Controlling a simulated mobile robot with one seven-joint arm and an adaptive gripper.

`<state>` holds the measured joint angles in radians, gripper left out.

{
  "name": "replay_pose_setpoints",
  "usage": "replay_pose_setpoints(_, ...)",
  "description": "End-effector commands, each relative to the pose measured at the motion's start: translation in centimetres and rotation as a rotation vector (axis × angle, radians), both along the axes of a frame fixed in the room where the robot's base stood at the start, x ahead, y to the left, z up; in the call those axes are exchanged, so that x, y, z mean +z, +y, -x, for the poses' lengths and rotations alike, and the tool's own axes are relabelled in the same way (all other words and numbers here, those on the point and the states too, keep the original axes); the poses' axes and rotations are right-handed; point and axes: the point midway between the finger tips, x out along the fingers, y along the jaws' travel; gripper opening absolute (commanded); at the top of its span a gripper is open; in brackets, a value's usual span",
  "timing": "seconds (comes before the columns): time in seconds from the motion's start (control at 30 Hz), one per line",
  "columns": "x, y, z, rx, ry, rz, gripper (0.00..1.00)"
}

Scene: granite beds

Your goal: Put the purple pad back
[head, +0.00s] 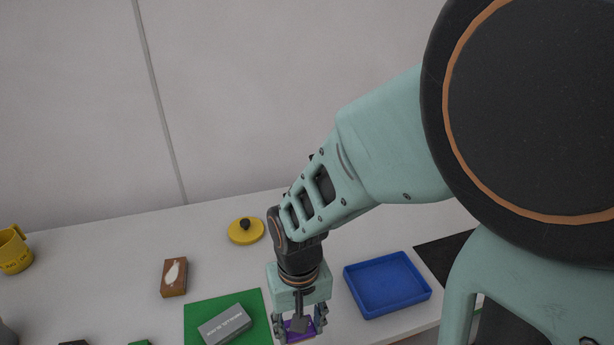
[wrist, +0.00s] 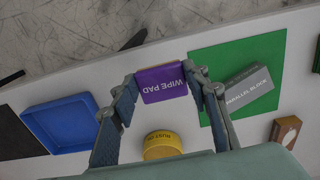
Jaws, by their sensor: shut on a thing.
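The purple pad (wrist: 162,85), lettered "WIPE PAD", sits between the fingertips of my gripper (wrist: 160,80) in the wrist view. My gripper is shut on it, one finger on each side. In the head view the purple pad (head: 299,337) shows low at the bottom edge, partly hidden by my gripper (head: 300,326). It is over the pale bench between a green mat and a blue tray. I cannot tell whether the pad touches the bench.
The blue tray (head: 388,284) is empty, to the right. A grey parallel block (head: 224,325) lies on the green mat (head: 205,305) to the left. A yellow lid-like thing (head: 245,232), brown block (head: 174,277) and yellow mug (head: 14,250) stand farther back and left.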

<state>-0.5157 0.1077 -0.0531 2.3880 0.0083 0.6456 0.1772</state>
Motion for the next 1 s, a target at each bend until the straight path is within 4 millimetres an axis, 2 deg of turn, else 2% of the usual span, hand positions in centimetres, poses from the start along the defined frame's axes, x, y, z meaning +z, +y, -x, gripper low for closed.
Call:
replay_pose_setpoints(0.03, -1.2, -0.6, -1.2, -0.006, 0.001, 0.000, 0.14)
replay_pose_setpoints(0.1, -2.2, -1.3, -2.6, -0.005, 0.001, 0.000, 0.14)
replay_pose_setpoints(0.23, -4.4, -2.0, -4.0, -0.002, 0.001, 0.001, 0.14)
replay_pose_setpoints(0.4, -5.9, -2.6, -5.4, -0.001, 0.000, 0.000, 0.14)
replay_pose_setpoints(0.63, -6.6, -3.0, -6.1, 0.000, 0.001, 0.000, 0.14)
replay_pose_setpoints(0.73, -7.7, -3.3, -6.7, -0.002, 0.001, 0.000, 0.14)
replay_pose_setpoints(0.9, -9.9, -3.2, -6.5, 0.001, 0.001, 0.000, 0.14)
replay_pose_setpoints(1.0, -10.2, -3.2, -6.5, 0.001, 0.001, 0.000, 0.14)
